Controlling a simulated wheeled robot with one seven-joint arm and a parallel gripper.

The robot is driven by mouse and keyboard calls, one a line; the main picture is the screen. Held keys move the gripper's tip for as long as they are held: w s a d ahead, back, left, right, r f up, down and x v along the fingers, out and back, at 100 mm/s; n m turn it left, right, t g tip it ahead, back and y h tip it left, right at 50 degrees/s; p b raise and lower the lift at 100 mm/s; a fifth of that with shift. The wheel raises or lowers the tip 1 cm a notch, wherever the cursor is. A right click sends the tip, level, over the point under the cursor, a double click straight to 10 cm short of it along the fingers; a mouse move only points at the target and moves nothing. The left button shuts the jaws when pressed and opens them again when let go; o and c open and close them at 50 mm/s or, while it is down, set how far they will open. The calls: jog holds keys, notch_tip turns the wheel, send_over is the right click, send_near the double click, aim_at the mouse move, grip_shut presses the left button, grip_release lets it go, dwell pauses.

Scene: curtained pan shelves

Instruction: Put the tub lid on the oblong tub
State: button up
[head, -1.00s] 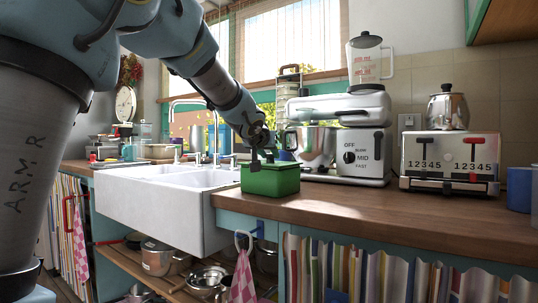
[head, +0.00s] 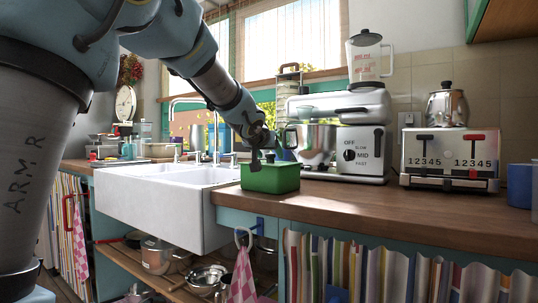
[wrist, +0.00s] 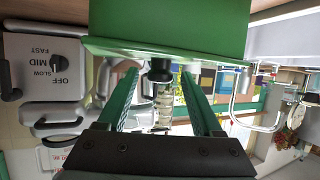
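The oblong tub (head: 270,182) is a green box on the wooden counter, just right of the sink. The tub lid (wrist: 165,52), green with a black knob, lies on top of the tub; its knob shows in the head view (head: 270,157). The wrist view is upside down, with the tub at the top. My gripper (wrist: 160,75) is open, its two green fingers apart on either side of the knob with gaps between. In the head view my gripper (head: 262,160) is just above the tub. The lid's far edge is hidden.
A white stand mixer (head: 350,130) with a steel bowl stands close behind the tub to the right. The white sink (head: 155,205) is on the left. A toaster (head: 450,158) and a blue mug (head: 520,186) are farther right. The counter front between them is clear.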

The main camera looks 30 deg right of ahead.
jog(key=b+v, duration=0.1)
jog(key=v, duration=1)
jog(key=shift+w, duration=0.1)
dwell(0.6)
